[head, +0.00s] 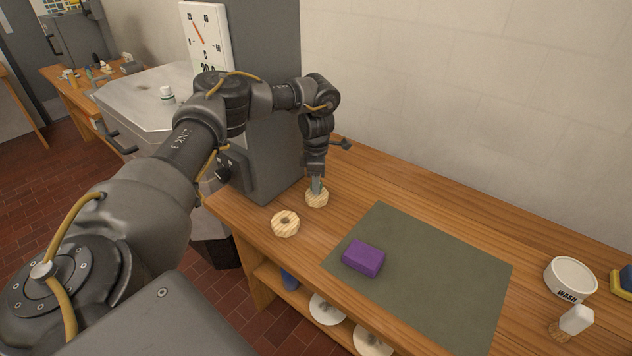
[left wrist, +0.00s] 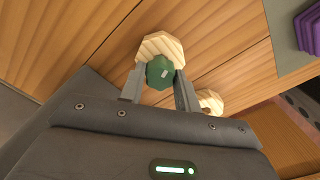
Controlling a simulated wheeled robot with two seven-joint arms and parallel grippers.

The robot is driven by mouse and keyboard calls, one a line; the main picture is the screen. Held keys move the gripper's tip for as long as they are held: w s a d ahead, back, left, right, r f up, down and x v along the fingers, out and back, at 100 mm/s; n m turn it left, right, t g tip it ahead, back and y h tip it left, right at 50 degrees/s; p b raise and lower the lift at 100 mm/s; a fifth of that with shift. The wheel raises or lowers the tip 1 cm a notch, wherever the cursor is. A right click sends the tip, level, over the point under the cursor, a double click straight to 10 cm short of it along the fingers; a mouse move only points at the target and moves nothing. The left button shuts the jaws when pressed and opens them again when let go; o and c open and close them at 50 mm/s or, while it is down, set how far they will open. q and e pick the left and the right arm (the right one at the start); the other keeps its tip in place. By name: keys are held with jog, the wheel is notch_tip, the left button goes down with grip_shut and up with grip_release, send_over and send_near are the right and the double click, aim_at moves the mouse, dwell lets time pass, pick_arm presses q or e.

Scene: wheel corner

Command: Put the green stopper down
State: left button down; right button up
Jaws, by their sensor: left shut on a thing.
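My left gripper (head: 316,188) points down over the wooden bench and is shut on the green stopper (left wrist: 160,72), which shows between the fingers in the left wrist view. A pale wooden eight-sided block (head: 317,199) is directly under the fingertips; it also shows behind the stopper in the left wrist view (left wrist: 160,44). I cannot tell whether the stopper sits in this block or just above it. A second wooden block (head: 285,224) with a dark hole stands nearer the bench's front edge. My right gripper is not in view.
A purple block (head: 363,258) lies on a grey-green mat (head: 440,270). A grey column (head: 268,130) rises close to the left gripper. Bench between blocks and wall is clear.

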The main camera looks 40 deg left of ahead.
pick_arm(q)
jog(key=shift+f, duration=0.3)
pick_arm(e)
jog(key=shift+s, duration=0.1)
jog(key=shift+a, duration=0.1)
pick_arm(q)
jog(key=c, duration=1)
grip_release()
jog(key=shift+f, duration=0.1)
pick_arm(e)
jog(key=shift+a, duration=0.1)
pick_arm(q)
notch_tip(320, 180, up, 12)
jog(key=shift+r+p, duration=0.2)
jog(key=shift+p, duration=0.15)
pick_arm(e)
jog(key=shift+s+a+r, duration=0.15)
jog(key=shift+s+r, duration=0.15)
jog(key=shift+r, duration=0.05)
